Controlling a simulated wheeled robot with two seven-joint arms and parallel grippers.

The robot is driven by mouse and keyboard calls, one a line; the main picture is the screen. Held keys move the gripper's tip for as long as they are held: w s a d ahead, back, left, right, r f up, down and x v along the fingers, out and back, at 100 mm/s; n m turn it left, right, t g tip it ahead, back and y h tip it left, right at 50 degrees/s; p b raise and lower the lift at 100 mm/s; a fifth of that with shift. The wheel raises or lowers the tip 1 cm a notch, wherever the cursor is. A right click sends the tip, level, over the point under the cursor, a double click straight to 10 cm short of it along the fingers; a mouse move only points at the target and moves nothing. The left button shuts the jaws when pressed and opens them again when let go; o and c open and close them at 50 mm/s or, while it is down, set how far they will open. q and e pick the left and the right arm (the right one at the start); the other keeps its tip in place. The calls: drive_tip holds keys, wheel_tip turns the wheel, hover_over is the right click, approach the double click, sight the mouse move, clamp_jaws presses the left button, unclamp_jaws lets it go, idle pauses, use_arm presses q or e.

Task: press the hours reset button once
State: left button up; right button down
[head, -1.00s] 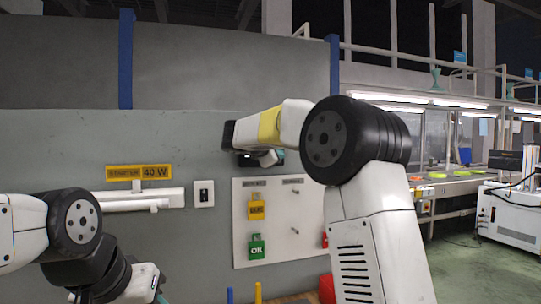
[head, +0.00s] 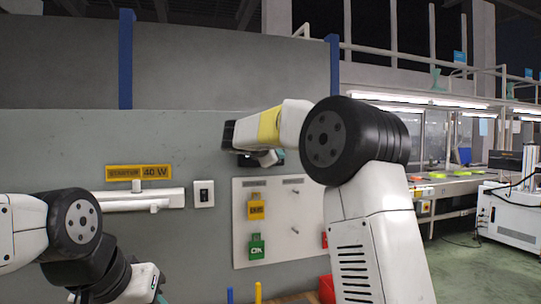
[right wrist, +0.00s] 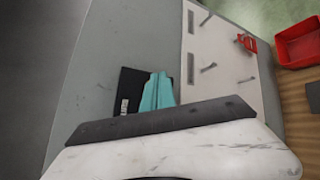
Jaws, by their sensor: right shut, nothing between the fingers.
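A black panel (right wrist: 130,92) with small white lettering is on the grey wall in the right wrist view. My right gripper (right wrist: 160,92), with teal fingers, is shut and empty in front of it and covers its right part. No reset button can be made out; it may be hidden by the fingers. I cannot tell whether the fingertips touch the panel. In the head view, my right gripper (head: 277,157) is close to the wall above the white board, mostly behind my own wrist. My left gripper (head: 161,297) shows only partly at the bottom left; its jaws cannot be made out.
The white board (head: 285,240) holds pegs, a yellow tag (head: 256,208) and a green OK tag (head: 257,248). A red bin (right wrist: 298,42) stands beyond the board.

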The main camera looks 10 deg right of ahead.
drive_tip(key=shift+w, duration=0.15)
drive_tip(key=shift+w+a, duration=0.1)
drive_tip(key=shift+w, duration=0.15)
drive_tip(key=shift+w, duration=0.35)
idle(0.5)
drive_tip(key=shift+s, duration=0.1)
idle(0.3)
drive_tip(key=shift+s, duration=0.65)
drive_tip(key=s, duration=0.2)
drive_tip(key=s+d, duration=0.1)
drive_tip(key=s, duration=0.2)
idle(0.6)
